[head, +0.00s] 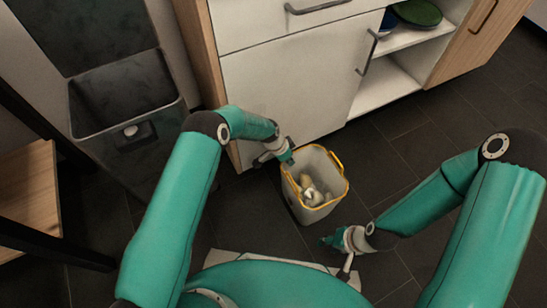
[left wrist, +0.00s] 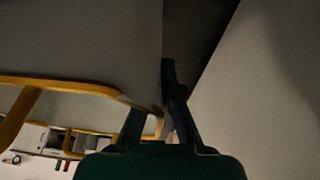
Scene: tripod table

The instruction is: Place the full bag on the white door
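The full bag (head: 306,207) is an open, upright, whitish container with a yellow rim and pale lumpy things inside. It stands on the dark floor in front of the white door (head: 289,82), a low cabinet door with a dark handle. My left gripper (head: 287,160) is at the bag's upper left rim. In the left wrist view, its dark fingers (left wrist: 160,110) straddle or touch the corner of the bag's yellow rim (left wrist: 75,88); whether they grip it is unclear. My right gripper (head: 334,241) is low, just right of the bag, apart from it; its fingers are too small to read.
A dark bin (head: 127,95) with its lid up stands at the left. A wooden shelf (head: 30,190) with a black frame is at the far left. Open white shelves (head: 385,88) holding a green dish (head: 417,13) are right of the door. Dark tiled floor (head: 400,150) is free on the right.

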